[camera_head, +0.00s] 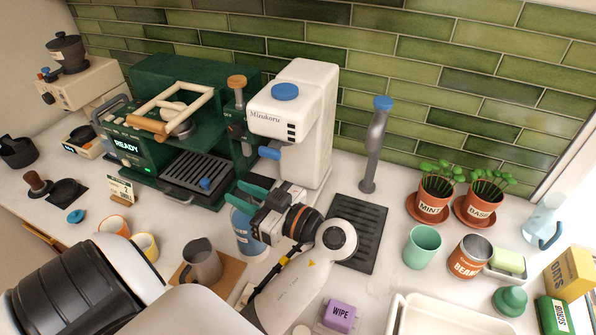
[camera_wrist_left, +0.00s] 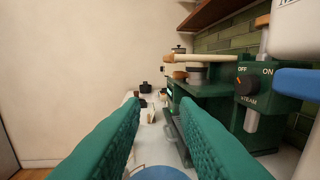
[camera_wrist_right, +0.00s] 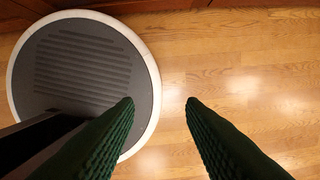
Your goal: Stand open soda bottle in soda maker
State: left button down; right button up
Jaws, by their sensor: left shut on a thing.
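The blue soda bottle (camera_head: 246,238) with a label stands upright in front of the soda maker's left side. My left gripper (camera_head: 250,198) is shut around its upper part; the bottle's top is partly hidden. In the left wrist view, a blue round part of the bottle (camera_wrist_left: 158,172) shows low between the teal fingers. I cannot tell whether its base touches the counter. The white soda maker (camera_head: 312,115), marked Mizukoru, has blue parts and stands just behind the bottle. My right gripper (camera_wrist_right: 160,102) is open and empty over the wooden floor.
The green espresso machine (camera_head: 165,125) stands left of the soda maker. A grey pitcher (camera_head: 203,262) is close left of the bottle. A dark drip tray (camera_head: 358,232) and grey tap (camera_head: 375,145) lie to the right. A purple WIPE box (camera_head: 340,316) is in front.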

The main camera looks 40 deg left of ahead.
pick_arm(q)
jog(key=shift+w+f, duration=0.1)
jog(key=shift+f, duration=0.5)
jog(key=shift+w+a+f, duration=0.1)
jog(key=shift+w+f, duration=0.05)
jog(key=shift+w, duration=0.15)
jog(key=w+a, duration=0.1)
jog(key=w, duration=0.3)
jog(key=w+a+b, duration=0.1)
jog(key=w, duration=0.3)
jog(key=w+a, duration=0.1)
jog(key=w, duration=0.3)
jog(key=shift+a, duration=0.35)
jog(key=shift+w+a+f+b, duration=0.25)
jog(key=shift+w+b, duration=0.1)
jog(key=shift+w, duration=0.45)
jog(key=shift+w+a+f+b, duration=0.25)
jog(key=shift+w+a+b, duration=0.05)
jog(key=shift+w, duration=0.5)
jog(key=shift+w+a+f+b, duration=0.25)
jog(key=shift+w+b, duration=0.1)
jog(key=shift+w, duration=0.45)
jog(key=shift+f, duration=0.1)
jog(key=c, duration=1.1)
grip_release()
